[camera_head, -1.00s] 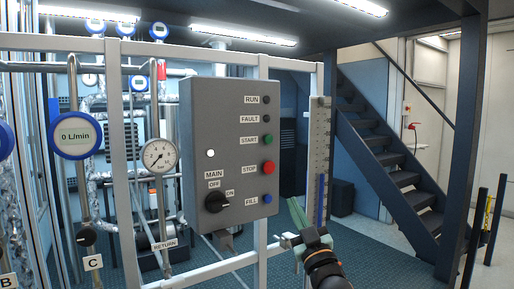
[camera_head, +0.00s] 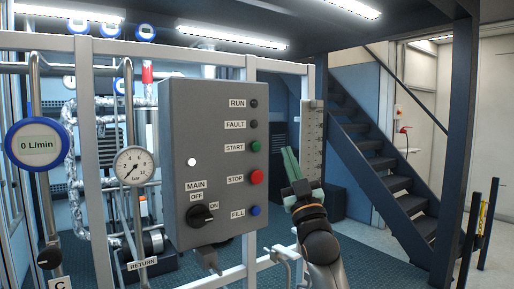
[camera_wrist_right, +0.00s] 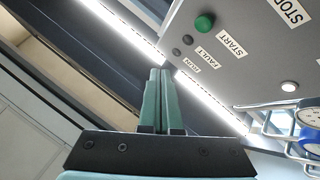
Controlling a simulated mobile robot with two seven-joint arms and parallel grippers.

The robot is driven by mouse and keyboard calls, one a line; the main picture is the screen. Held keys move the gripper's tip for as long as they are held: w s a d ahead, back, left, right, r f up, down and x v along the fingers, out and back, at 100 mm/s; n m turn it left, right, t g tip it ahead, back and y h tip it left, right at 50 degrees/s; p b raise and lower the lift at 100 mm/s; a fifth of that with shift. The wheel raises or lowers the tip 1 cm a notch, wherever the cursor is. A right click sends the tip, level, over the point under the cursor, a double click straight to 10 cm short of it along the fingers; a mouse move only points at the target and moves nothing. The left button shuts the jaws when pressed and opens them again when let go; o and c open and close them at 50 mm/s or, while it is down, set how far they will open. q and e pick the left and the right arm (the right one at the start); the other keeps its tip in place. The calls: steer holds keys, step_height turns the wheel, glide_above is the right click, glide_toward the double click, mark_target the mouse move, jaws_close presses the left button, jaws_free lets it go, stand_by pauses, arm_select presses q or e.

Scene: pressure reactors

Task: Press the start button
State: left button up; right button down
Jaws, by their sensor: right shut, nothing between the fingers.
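The green start button (camera_head: 255,146) is on the right side of the grey control box (camera_head: 176,160), beside its START label. In the right wrist view the green button (camera_wrist_right: 204,22) shows near the top, beyond the fingertips and to their right. My right gripper (camera_head: 290,152) is to the right of the box at about the button's height. Its green fingers are shut, pointing up and empty, and appear apart from the button. In the right wrist view the fingers (camera_wrist_right: 158,72) lie together. My left gripper is not in view.
The red stop button (camera_head: 256,177) and blue fill button (camera_head: 255,211) sit below the start button. The black main knob (camera_head: 201,216) is at lower left. A gauge (camera_head: 134,166) and white frame posts (camera_head: 249,110) stand around the box. Stairs (camera_head: 385,165) rise at right.

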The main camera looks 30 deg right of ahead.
glide_toward(260, 142)
steer(key=shift+s+r+x, duration=0.15)
steer(key=shift+x, duration=0.7)
steer(key=shift+s+r+x, duration=0.15)
steer(key=shift+x, duration=0.75)
steer(key=shift+s+r+x, duration=0.15)
steer(key=shift+x, duration=0.7)
steer(key=shift+w, duration=0.1)
steer(key=shift+w, duration=0.3)
steer(key=shift+w, duration=0.45)
stand_by(0.5)
steer(key=shift+s, duration=0.85)
steer(key=s, duration=0.3)
steer(key=s+p, duration=0.1)
steer(key=s, duration=0.1)
steer(key=shift+d, duration=0.25)
